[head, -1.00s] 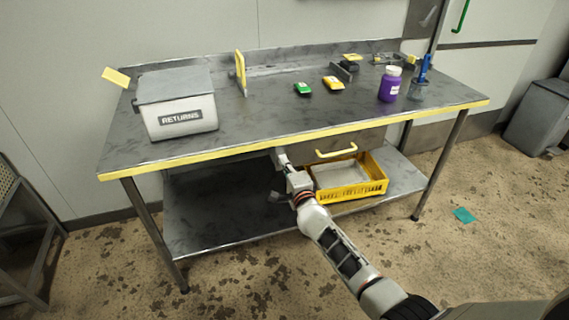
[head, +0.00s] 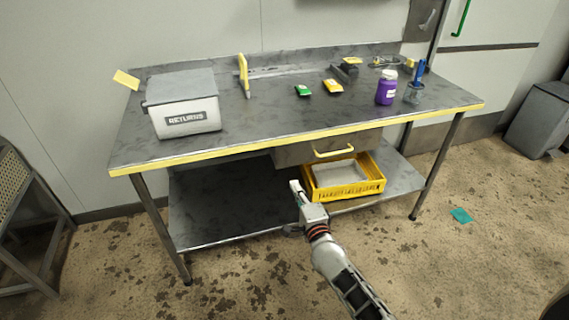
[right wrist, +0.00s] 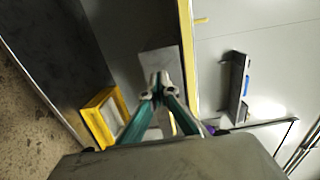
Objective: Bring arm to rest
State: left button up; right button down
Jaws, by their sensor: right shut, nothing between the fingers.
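My right gripper (head: 297,190) is in front of the steel table, below its front edge and just left of the yellow crate (head: 376,187). In the right wrist view its fingers (right wrist: 160,88) meet at the tips with nothing between them. The right arm comes up from the bottom of the head view. The gripper looks apart from the drawer and the crate. My left gripper is not in view.
The steel table (head: 240,120) has a drawer with a yellow handle (head: 333,154) and a lower shelf (head: 215,210). On top are a grey returns box (head: 185,122), green and yellow packets, a purple bottle (head: 386,88) and a blue tool (head: 416,80). Open floor lies in front.

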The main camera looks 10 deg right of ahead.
jog(key=s+f+n+g, duration=0.2)
jog(key=s+f+n, duration=0.3)
jog(key=s, duration=0.6)
jog(key=s+d+f+n+g, duration=0.1)
jog(key=s+f+n+g, duration=0.2)
jog(key=s+n, duration=0.6)
jog(key=s+f+n+g+y, duration=0.1)
jog(key=s+f+n, duration=0.5)
jog(key=s, duration=0.9)
jog(key=shift+d+f+n+g, duration=0.2)
jog(key=shift+f+n+g, duration=0.2)
jog(key=shift+n+g, duration=0.25)
